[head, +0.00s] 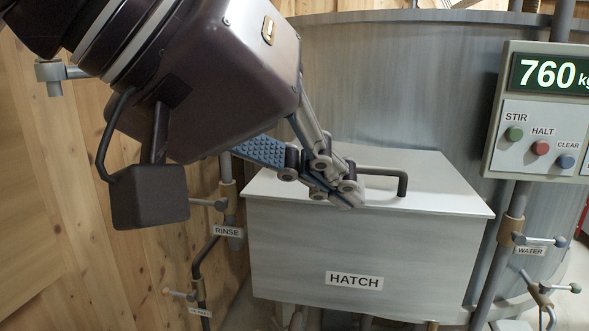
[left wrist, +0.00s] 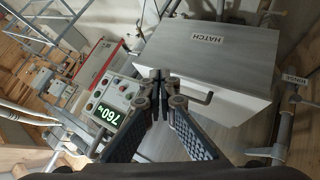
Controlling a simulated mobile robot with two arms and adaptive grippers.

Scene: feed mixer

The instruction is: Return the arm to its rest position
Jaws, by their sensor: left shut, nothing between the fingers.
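My left gripper (head: 337,188) comes in from the upper left in the head view. It is shut with nothing between its fingers, and its tips overlap the lid of the hatch box in the picture. In the left wrist view the gripper (left wrist: 158,78) has its fingertips together in front of the grey hatch box (left wrist: 235,55). The hatch box (head: 420,255) has a flat lid, which looks closed, and a dark bar handle (head: 402,184). I cannot tell whether the fingers touch the handle or lid. My right gripper is not in view.
A control panel (head: 492,150) reading 760 kg, with STIR, HALT and CLEAR buttons, stands at right. A RINSE valve pipe (head: 228,190) is left of the hatch box and a WATER valve pipe (head: 515,215) right of it. The large grey tank (head: 400,80) is behind. A wooden wall (head: 60,220) is at left.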

